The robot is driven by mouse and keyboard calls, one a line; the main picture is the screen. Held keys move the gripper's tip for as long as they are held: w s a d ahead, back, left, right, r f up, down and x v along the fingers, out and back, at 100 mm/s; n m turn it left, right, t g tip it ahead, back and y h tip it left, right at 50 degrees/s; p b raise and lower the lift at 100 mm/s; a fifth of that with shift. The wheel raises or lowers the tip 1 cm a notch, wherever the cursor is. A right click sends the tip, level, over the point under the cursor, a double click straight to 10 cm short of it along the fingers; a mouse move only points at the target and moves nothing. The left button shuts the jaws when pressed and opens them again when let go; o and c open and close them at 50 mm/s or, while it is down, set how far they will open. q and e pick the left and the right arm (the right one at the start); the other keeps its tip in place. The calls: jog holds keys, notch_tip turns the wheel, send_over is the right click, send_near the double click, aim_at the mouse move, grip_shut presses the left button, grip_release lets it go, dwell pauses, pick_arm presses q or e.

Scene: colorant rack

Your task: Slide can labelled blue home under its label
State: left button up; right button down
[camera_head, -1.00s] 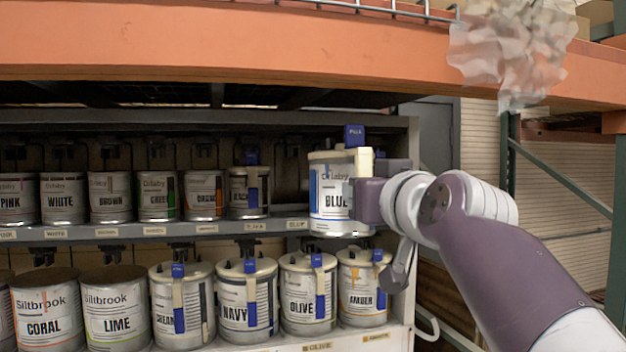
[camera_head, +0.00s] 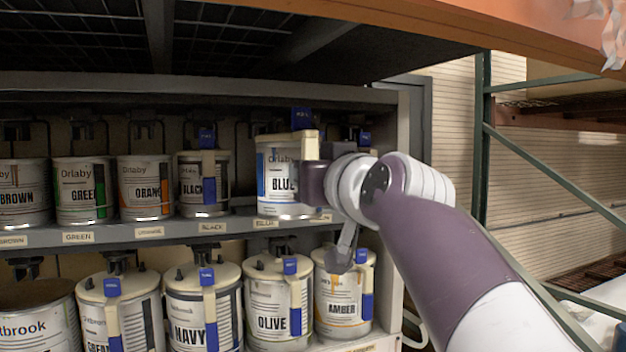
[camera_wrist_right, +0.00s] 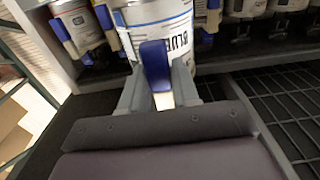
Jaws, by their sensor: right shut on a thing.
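My left gripper is not in view.
The orange can (camera_head: 145,190) and green can (camera_head: 82,190) stand farther left on the upper shelf. The olive can (camera_head: 275,305) and amber can (camera_head: 342,300) stand below.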

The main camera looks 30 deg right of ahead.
jog(key=shift+s+a+f+b, duration=0.1)
jog(key=shift+f+b, duration=0.15)
jog(key=shift+b, duration=0.35)
jog(key=shift+w+r+t, duration=0.2)
jog(key=shift+r+t, duration=0.1)
jog(key=shift+r, duration=0.05)
jog(key=shift+w+p, duration=0.3)
jog(key=w, duration=0.2)
jog(key=w+f, duration=0.1)
jog(key=w, duration=0.3)
jog(key=shift+w+d+f+p, duration=0.15)
jog(key=shift+d+f+p, duration=0.05)
jog(key=shift+f+p, duration=0.1)
jog(key=w+p, duration=0.2)
jog(key=w, duration=0.3)
jog(key=shift+w+d, duration=0.1)
jog(key=shift+d, duration=0.1)
jog(key=shift+w+p, duration=0.3)
jog(key=shift+w, duration=0.35)
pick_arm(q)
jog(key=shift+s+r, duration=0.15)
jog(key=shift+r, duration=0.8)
